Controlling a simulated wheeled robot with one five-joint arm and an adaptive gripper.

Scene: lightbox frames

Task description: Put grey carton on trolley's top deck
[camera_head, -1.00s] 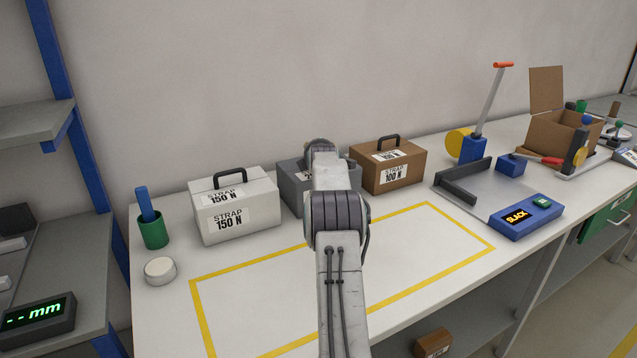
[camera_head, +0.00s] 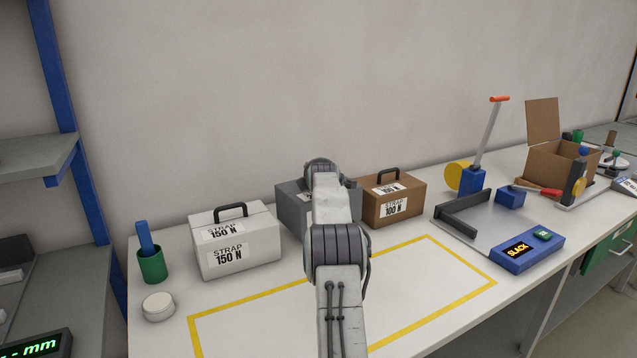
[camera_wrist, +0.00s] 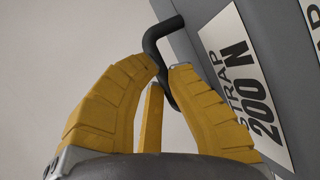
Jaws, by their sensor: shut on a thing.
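The grey carton (camera_head: 294,206) is at the back of the bench, between a white carton and a brown carton. My arm hides much of its front in the head view. In the wrist view, its grey side (camera_wrist: 205,75) carries a label reading "STRAP 200 N". My gripper (camera_wrist: 163,80) has its yellow fingers closed around the carton's black handle (camera_wrist: 152,38). In the head view my arm hides the fingers and handle. Whether the carton's base touches the bench is not clear. No trolley can be made out in these frames.
The white carton (camera_head: 237,245) stands close on the left, the brown carton (camera_head: 397,205) close on the right. A green cup (camera_head: 152,265) and white disc (camera_head: 159,306) are at the left. The yellow-outlined area (camera_head: 420,290) in front looks clear. Shelving (camera_head: 40,150) is at far left.

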